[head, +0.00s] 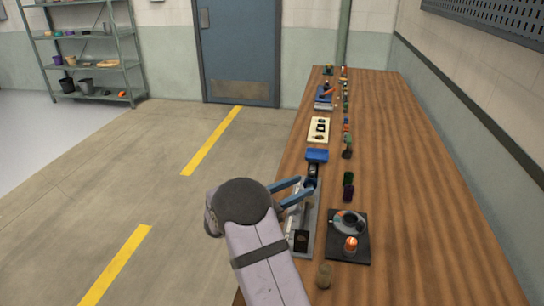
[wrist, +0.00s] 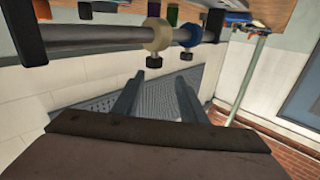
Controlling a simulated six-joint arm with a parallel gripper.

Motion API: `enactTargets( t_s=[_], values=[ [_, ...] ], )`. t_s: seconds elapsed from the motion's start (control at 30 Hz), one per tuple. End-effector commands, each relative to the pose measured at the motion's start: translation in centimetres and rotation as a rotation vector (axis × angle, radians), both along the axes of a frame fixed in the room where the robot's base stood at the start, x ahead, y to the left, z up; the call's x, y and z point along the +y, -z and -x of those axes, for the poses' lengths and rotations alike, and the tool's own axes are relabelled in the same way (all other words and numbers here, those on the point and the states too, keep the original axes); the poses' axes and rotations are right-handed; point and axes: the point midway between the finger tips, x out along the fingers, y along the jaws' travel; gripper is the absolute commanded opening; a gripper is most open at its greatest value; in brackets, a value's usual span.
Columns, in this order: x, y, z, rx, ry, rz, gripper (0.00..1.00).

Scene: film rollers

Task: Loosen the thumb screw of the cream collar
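In the wrist view the cream collar (wrist: 156,34) sits on a dark grey shaft (wrist: 95,39). Its black thumb screw (wrist: 154,61) shows below it in the picture. My gripper (wrist: 160,78) is open, with its two fingers apart and nothing seen between them. The thumb screw appears just beyond the fingertips, nearer the left finger; I cannot tell whether they touch. In the head view my gripper (head: 306,185) is at the left edge of the bench, over the roller fixture (head: 303,225). The cream collar cannot be made out there.
A blue collar (wrist: 189,35) with its own black screw (wrist: 185,56) is close to the right of the cream one. A dark tray (head: 360,257) with a grey dish stands right of the fixture on the wooden bench (head: 420,190). Several small parts line the bench.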

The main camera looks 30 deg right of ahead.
Motion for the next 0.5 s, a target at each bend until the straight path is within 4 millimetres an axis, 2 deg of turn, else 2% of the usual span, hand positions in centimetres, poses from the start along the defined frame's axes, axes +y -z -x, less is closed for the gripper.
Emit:
enactTargets(
  t_s=[0.03, 0.37, 0.5],
  values=[
    [-0.4, -1.3, -0.6, -0.054, -0.008, -0.008, 0.39],
    [-3.3, -3.7, -5.2, -0.427, -0.086, -0.126, 0.39],
    [-4.6, -4.0, -7.3, -0.578, -0.117, -0.202, 0.39]
  ],
)
